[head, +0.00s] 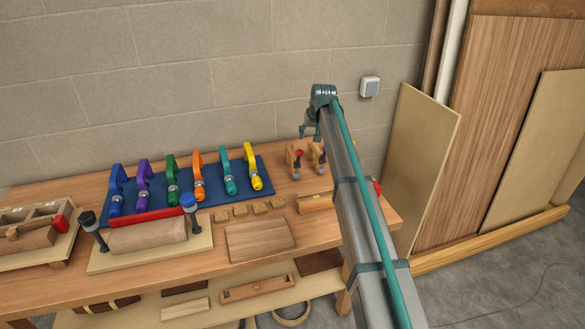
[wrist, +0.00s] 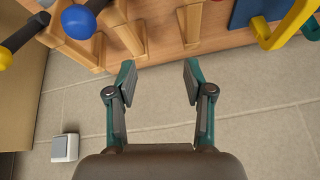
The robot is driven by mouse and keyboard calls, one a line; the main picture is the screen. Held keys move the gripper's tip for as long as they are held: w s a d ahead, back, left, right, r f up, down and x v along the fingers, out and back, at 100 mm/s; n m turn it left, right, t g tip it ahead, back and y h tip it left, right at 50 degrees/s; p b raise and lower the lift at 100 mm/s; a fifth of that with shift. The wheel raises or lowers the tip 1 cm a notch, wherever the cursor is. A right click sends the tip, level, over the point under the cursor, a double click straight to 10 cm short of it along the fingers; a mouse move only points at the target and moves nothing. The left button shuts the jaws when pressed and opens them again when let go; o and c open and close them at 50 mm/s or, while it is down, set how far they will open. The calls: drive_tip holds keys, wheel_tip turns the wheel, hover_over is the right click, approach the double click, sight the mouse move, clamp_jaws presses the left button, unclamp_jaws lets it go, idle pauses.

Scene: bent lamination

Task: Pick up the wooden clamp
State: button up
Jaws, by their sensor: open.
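Two wooden clamps with dark screws and coloured ball ends stand at the back right of the bench in the head view. The left wooden clamp (head: 291,158) has a red ball, and the right wooden clamp (head: 315,149) is partly behind my arm. In the wrist view, pale wooden clamp parts (wrist: 130,38) show at the top, left of centre, beside a blue ball (wrist: 78,22) and a yellow ball. My gripper (head: 308,132) is above and behind the clamps, near the wall. Its two fingers (wrist: 158,75) are spread with nothing between them.
A blue board (head: 140,190) holds a row of coloured clamps to the left. Wooden blocks and a flat wooden board (head: 258,241) lie in front. The wall with a white switch box (head: 369,86) is close behind. Sheets of wood lean at the right.

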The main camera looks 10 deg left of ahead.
drive_tip(key=n+g+p, duration=0.1)
drive_tip(key=n+p, duration=0.1)
approach(293, 152)
drive_tip(key=shift+s+a+r+h, duration=0.1)
drive_tip(key=shift+s+a+h, duration=0.15)
drive_tip(key=shift+h, duration=0.05)
drive_tip(key=shift+a+f, duration=0.1)
drive_tip(key=shift+f, duration=0.25)
drive_tip(key=p+x, duration=0.1)
drive_tip(key=x, duration=0.4)
drive_tip(key=shift+w+p, duration=0.1)
drive_tip(key=shift+p, duration=0.2)
drive_tip(key=shift+p+x, duration=1.35)
drive_tip(key=shift+x, duration=1.2)
drive_tip(key=shift+w, duration=0.1)
clamp_jaws()
